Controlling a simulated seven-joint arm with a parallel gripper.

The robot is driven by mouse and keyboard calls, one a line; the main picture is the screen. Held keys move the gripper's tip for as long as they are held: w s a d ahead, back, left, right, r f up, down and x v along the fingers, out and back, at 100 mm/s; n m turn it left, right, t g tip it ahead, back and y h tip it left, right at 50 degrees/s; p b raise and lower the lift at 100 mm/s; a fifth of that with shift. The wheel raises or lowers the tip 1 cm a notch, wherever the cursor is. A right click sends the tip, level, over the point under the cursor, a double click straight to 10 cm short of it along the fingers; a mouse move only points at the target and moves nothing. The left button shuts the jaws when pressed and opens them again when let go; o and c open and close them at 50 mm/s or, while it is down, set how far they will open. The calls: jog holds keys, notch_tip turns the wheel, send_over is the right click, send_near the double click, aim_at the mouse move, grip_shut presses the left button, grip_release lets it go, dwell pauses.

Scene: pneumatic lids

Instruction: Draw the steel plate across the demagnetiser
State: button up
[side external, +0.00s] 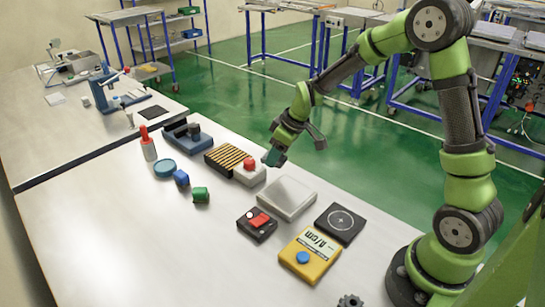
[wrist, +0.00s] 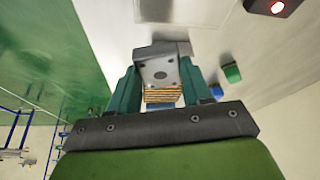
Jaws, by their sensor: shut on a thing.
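My gripper (side external: 273,157) hangs over the far right edge of the bench, beside the white box with a red top (side external: 249,174). In the wrist view my gripper (wrist: 158,78) has its teal fingers on both sides of a grey piece with small dark spots, which looks like the steel plate (wrist: 160,73). The side view hardly shows this plate. A black and yellow striped block (side external: 228,159) stands just beyond the white box, and its stripes show between the fingers (wrist: 163,97). I cannot tell which unit is the demagnetiser. The contact beneath the plate is hidden.
A pale flat tray (side external: 287,198), a black unit with a red part (side external: 257,224), a yellow meter (side external: 310,255) and a black marked pad (side external: 340,223) lie nearer my base. Green (side external: 201,195) and blue (side external: 181,178) blocks lie left. The front left bench is clear.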

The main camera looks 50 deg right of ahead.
jog(key=n, duration=0.1)
jog(key=n+y, duration=0.1)
jog(key=n, duration=0.2)
jog(key=shift+a+r+g+y, duration=0.3)
jog(key=shift+a+g, duration=0.1)
jog(key=n, duration=0.1)
jog(key=a+n, duration=0.1)
jog(key=n, duration=0.1)
jog(key=shift+s+a+r+g+y, duration=0.1)
jog(key=shift+r+g+y, duration=0.15)
jog(key=shift+g+y, duration=0.15)
jog(key=shift+n, duration=0.9)
jog(key=shift+s+a+f, duration=0.1)
jog(key=shift+a+f, duration=0.05)
jog(key=shift+f, duration=1.1)
jog(key=shift+s+a+f, duration=0.1)
jog(key=shift+f, duration=1.1)
jog(key=shift+s, duration=7.15)
jog(key=shift+s+r, duration=0.35)
jog(key=shift+r, duration=0.2)
jog(key=shift+s+r, duration=0.3)
jog(key=shift+r, duration=2.15)
jog(key=shift+d, duration=0.1)
